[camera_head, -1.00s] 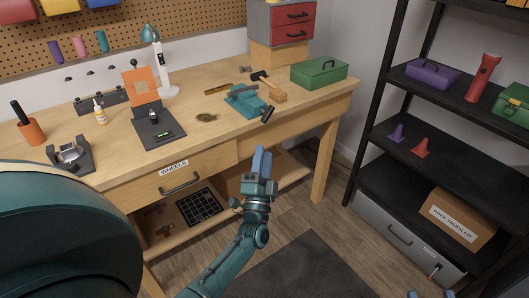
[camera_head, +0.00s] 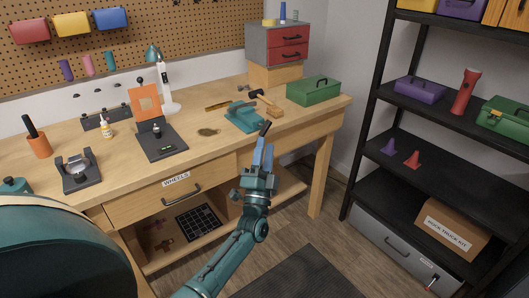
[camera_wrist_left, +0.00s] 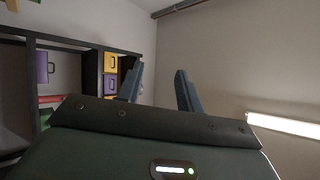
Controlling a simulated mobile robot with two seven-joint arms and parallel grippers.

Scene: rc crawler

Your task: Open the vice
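The teal vice (camera_head: 243,117) stands on the workbench near its front edge, right of the middle. Its black handle (camera_head: 264,128) sticks out toward the front right, just above my left fingertips in the head view. The jaw gap is too small to make out. My left gripper (camera_head: 263,153) is in front of the bench, pointing up, with blue fingers apart and nothing between them. The left wrist view shows the two fingers (camera_wrist_left: 158,90) spread, with no vice in sight. My right gripper is not in view.
A hammer (camera_head: 266,102) lies just behind the vice, and a green toolbox (camera_head: 314,91) stands to its right. A black stand with an orange panel (camera_head: 145,103) is to the left. The workbench (camera_head: 215,150) edge lies between my left arm and the vice. A black shelf (camera_head: 420,145) is at right.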

